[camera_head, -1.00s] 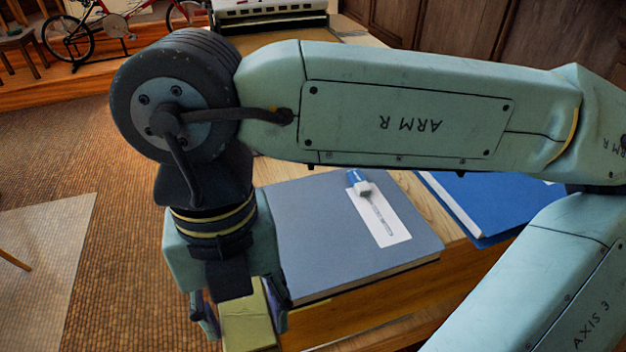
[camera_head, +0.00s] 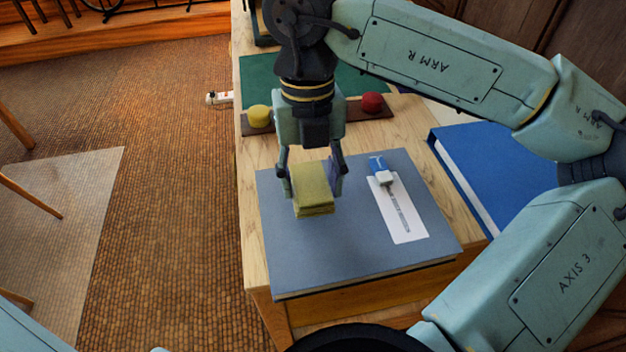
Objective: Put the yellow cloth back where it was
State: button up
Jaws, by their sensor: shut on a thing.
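The yellow cloth (camera_head: 314,190) is a small folded block, held between the fingers of my gripper (camera_head: 313,172). My gripper points down and is shut on the cloth's sides. The cloth appears over the left part of the grey-blue drafting board (camera_head: 340,245); whether it touches the board or hangs above it I cannot tell. A white card or slip with a blue-and-white tool (camera_head: 383,172) lies on the board to the right of the cloth.
Behind the board, a dark strip holds a yellow knob (camera_head: 259,116) and a red knob (camera_head: 372,102), with a green mat (camera_head: 362,77) beyond. A blue binder (camera_head: 500,175) lies to the right. Bare wood shows at the table's left edge (camera_head: 250,200).

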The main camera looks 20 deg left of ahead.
aim_at(313, 179)
jog(key=shift+w, duration=0.4)
jog(key=shift+w+f, duration=0.1)
jog(key=shift+f, duration=0.1)
jog(key=shift+f+p, duration=0.45)
jog(key=shift+f, duration=1.15)
jog(key=shift+f, duration=0.15)
jog(key=o, duration=1)
jog(key=r, duration=0.4)
jog(key=r+b, duration=0.1)
jog(key=r, duration=0.3)
jog(key=w+a+r, duration=0.1)
jog(key=r, duration=0.3)
jog(key=shift+w+r, duration=0.1)
